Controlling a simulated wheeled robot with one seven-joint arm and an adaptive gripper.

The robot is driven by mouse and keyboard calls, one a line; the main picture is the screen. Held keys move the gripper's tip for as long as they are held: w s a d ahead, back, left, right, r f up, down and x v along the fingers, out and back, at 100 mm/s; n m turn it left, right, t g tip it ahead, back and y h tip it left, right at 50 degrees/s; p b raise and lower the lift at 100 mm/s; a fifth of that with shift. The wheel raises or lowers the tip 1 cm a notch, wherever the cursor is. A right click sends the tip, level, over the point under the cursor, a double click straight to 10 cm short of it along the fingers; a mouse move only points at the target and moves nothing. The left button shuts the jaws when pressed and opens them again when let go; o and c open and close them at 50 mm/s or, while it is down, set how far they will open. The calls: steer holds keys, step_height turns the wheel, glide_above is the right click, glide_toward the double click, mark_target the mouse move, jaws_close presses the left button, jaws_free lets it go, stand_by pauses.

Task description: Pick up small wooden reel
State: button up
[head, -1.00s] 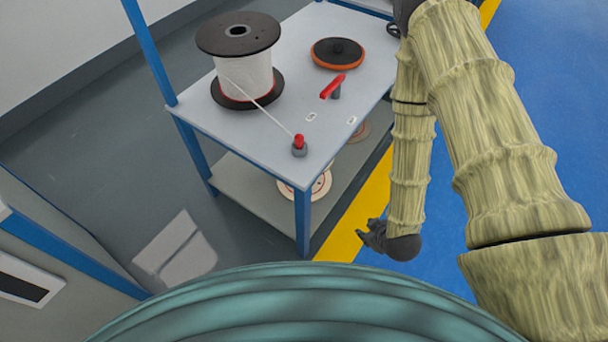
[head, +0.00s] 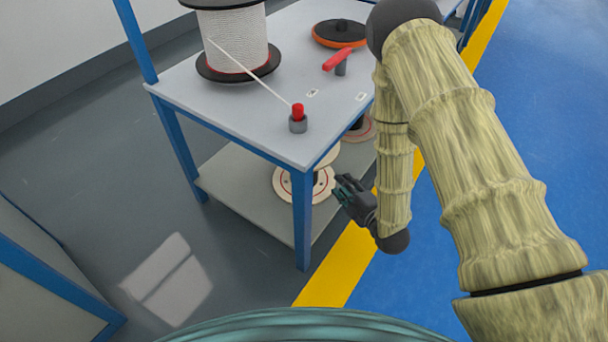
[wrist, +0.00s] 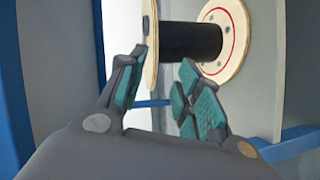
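The small wooden reel (head: 284,190) sits on the lower shelf of the blue-framed table, partly hidden behind the front leg. In the wrist view it has a pale wooden flange (wrist: 228,38) with a red ring and a black core (wrist: 190,42). Its other flange shows nearly edge-on. My gripper (head: 340,188) is beside the table's lower shelf, to the right of the front leg. In the wrist view my gripper (wrist: 160,70) is open and empty, with its fingers short of the reel's black core.
A second wooden reel (head: 360,128) is further back on the shelf (head: 240,190). The blue table leg (head: 302,220) stands close to my gripper. A large white spool (head: 234,42) and an orange-rimmed disc (head: 340,38) are on the tabletop. Open floor lies right.

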mark_target(322, 168)
steer(key=w+a+n+b, duration=0.1)
steer(key=w+b, duration=0.1)
steer(key=w+a+f+n+t+y+b, duration=0.1)
steer(key=w+a+b, duration=0.1)
steer(key=w+b, duration=0.1)
steer(key=w+a+n+y+b, duration=0.1)
steer(key=w+a+b, duration=0.1)
steer(key=w, duration=0.1)
steer(key=shift+w+a+f+n, duration=0.2)
steer(key=shift+f+n, duration=0.05)
steer(key=shift+n, duration=0.15)
steer(key=b+x, duration=0.2)
steer(key=shift+w+a+f, duration=0.15)
steer(key=shift+w, duration=0.25)
steer(key=shift+w+a, duration=0.3)
steer(key=shift+w, duration=0.25)
jaws_close()
steer(key=shift+r, duration=0.2)
